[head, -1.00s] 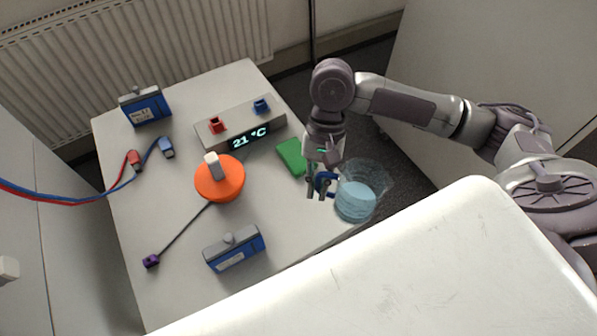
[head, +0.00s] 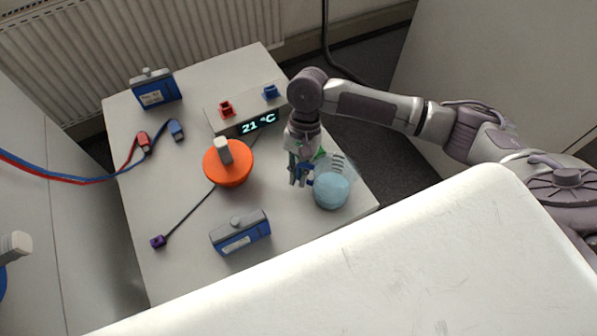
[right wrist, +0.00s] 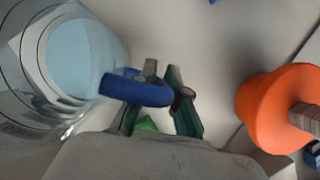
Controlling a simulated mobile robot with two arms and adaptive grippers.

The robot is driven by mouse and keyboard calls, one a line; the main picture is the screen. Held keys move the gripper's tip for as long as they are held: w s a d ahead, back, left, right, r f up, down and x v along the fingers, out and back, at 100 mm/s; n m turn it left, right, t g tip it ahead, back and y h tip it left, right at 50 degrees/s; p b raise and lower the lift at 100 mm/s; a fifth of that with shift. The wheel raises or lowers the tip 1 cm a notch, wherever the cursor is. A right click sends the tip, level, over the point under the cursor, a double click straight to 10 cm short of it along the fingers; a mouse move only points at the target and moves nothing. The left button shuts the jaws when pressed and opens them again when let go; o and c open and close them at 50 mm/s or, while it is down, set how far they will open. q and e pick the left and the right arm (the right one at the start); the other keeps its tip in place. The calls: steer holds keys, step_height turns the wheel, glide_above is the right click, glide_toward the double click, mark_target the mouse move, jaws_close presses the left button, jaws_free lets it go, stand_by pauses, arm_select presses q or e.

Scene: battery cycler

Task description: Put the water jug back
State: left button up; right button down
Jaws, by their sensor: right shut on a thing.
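The water jug (head: 332,190) is clear with light blue water in its lower part. It is at the table's right front corner area, and I cannot tell whether it touches the top. My right gripper (head: 299,180) is at its left side, shut on its blue handle. In the right wrist view the jug (right wrist: 80,62) fills the left side, and the blue handle (right wrist: 135,90) runs between the fingers of the gripper (right wrist: 163,80). My left gripper is not in view.
On the table (head: 185,265) are an orange round thing (head: 230,165), a grey box reading 21 °C (head: 250,125), blue battery packs (head: 240,232) (head: 156,90), and red and blue cable clips (head: 143,142). A green thing is mostly hidden behind my gripper. A white surface (head: 400,265) fills the front.

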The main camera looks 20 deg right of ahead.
steer(key=c, duration=1.2)
jaws_free()
steer(key=shift+f, duration=0.1)
steer(key=v, duration=1.2)
steer(key=shift+b, duration=0.45)
